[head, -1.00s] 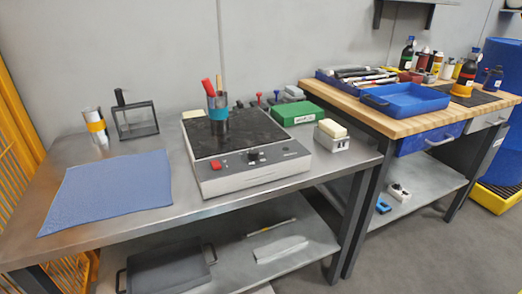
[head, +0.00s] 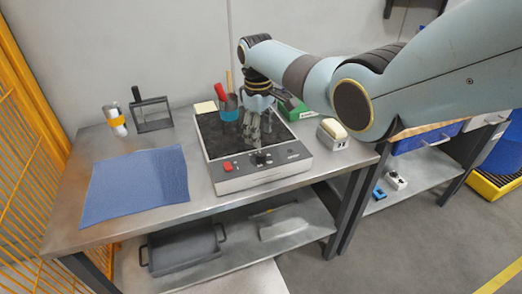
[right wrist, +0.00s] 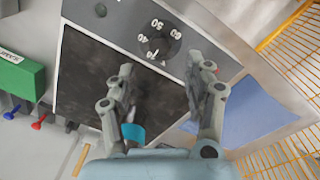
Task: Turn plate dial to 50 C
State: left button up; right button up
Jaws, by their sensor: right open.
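My right gripper (head: 255,136) is above the front of the plate, pointing down close behind the dial. In the right wrist view its fingers (right wrist: 165,75) are apart with nothing between the tips. My left gripper is out of view.
A green box (right wrist: 20,75) is beside the plate. The table's front strip is clear.

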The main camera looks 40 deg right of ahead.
aim_at(261, 153)
notch_tip(261, 153, down, 6)
jog(key=shift+w+d+f+b, duration=0.15)
jog(key=shift+f+b, duration=0.1)
jog(key=shift+b, duration=0.9)
jog(key=shift+f, duration=0.4)
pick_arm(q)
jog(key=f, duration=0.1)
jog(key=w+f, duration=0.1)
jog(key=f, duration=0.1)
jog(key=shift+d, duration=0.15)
pick_arm(e)
grip_shut()
